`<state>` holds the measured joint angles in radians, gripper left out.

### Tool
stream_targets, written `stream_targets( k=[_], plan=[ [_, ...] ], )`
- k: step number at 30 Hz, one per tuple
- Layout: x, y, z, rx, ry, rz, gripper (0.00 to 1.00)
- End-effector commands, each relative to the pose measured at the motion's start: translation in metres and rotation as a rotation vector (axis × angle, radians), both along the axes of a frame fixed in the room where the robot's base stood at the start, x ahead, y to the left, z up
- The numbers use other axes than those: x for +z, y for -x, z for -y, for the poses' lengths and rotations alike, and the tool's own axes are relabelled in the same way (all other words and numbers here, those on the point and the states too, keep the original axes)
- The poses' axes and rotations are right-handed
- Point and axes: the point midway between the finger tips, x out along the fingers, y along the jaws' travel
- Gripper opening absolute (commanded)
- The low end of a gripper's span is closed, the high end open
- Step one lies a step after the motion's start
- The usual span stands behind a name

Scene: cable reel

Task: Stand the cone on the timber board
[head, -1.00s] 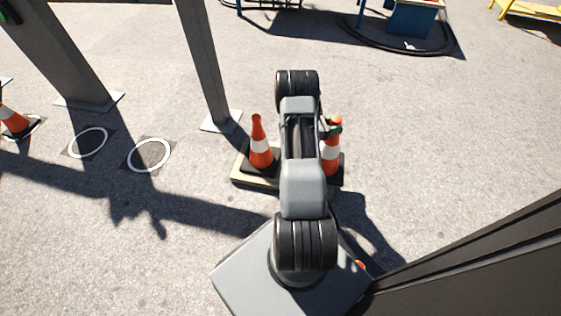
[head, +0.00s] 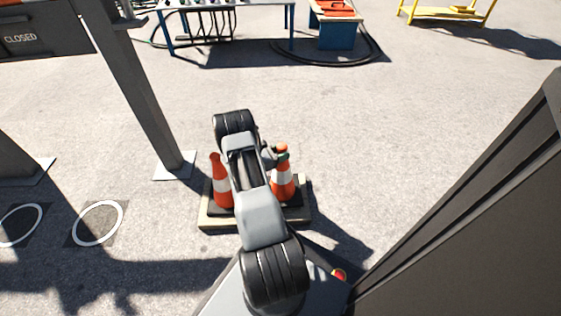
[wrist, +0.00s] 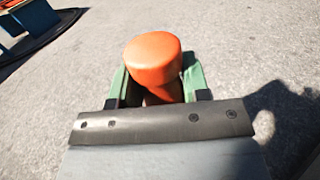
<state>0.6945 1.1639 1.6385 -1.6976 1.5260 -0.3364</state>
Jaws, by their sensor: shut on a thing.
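My gripper (head: 281,155) is shut on the top of an orange and white cone (head: 283,188), which is upright at the right part of the timber board (head: 225,223). Its dark base is over the board, but I cannot tell whether it touches. In the wrist view, the orange tip of the cone (wrist: 152,58) sits between the green jaws of my gripper (wrist: 153,88). A second orange and white cone (head: 220,183) stands on the left part of the board, partly hidden by my arm.
White rings on dark squares (head: 97,223) lie on the ground at left. A grey post (head: 135,100) on a foot plate stands behind the board to the left. Blue-legged tables (head: 335,35) and a yellow stand (head: 450,14) are at the back. Open pavement lies right of the board.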

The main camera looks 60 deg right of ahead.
Motion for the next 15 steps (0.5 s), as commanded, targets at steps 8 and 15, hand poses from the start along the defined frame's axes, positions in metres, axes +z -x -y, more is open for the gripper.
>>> stream_targets(
  k=[8, 15],
  plan=[
    [-0.032, 0.0, 0.0, 0.0, 0.002, 0.0, 0.0],
    [-0.032, 0.0, 0.0, 0.0, 0.003, 0.001, 0.0]
  ],
)
